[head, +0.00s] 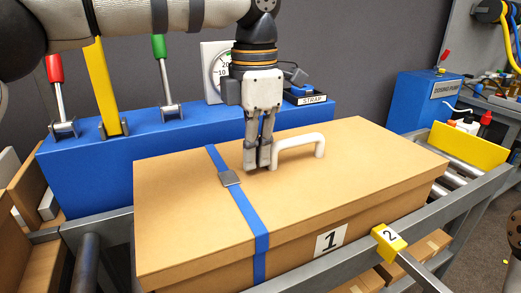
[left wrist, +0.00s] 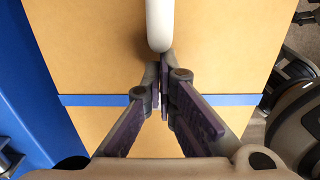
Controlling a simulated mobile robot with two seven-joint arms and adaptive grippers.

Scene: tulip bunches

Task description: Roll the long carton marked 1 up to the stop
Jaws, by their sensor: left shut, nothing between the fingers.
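The long carton (head: 320,185) marked 1 is brown, with a blue strap (head: 240,205) and buckle around its left part and a white handle (head: 300,145) on its lid. It lies on a roller conveyor (head: 462,178). A yellow plate (head: 468,147) stands across the rollers beyond the carton's right end, apparently the stop, with a gap between. My left gripper (head: 264,165) points down at the lid, shut and empty, beside the handle's left end. In the left wrist view the closed fingertips (left wrist: 162,100) are close to the handle (left wrist: 160,25); I cannot tell whether they touch. My right gripper is out of view.
A blue console (head: 85,180) with red, yellow and green levers stands behind the carton. A yellow tag marked 2 (head: 389,242) sits on the front rail (head: 345,262). Smaller cartons (head: 425,250) lie below. A blue pump box (head: 425,100) stands at the back right.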

